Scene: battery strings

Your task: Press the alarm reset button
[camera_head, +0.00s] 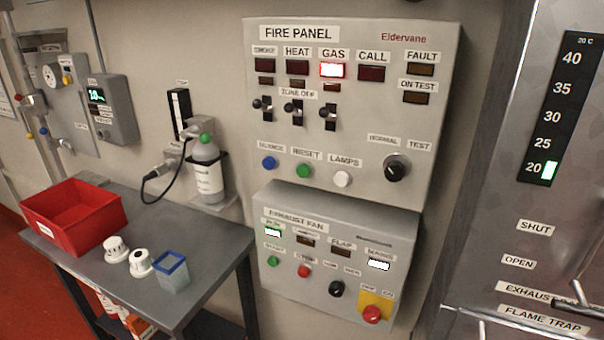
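The fire panel (425,130) is a grey box on the wall in the middle of the head view. Its green button (304,171) sits under the label RESET, between a blue button (269,162) and a white button (342,179) labelled LAMPS. The GAS lamp (332,70) is lit red; the SMOKE, HEAT, CALL, FAULT and ON TEST lamps look dark. A black knob (397,168) is between NORMAL and TEST. Neither of my grippers shows in the head view.
The exhaust fan box (340,262) is directly below, with another green button (273,261) and a red knob on yellow (372,314). A metal table (215,240) at left holds a red bin (75,215), white detectors and a blue-rimmed cup (171,270). A gas bottle (207,170) stands beside the panel.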

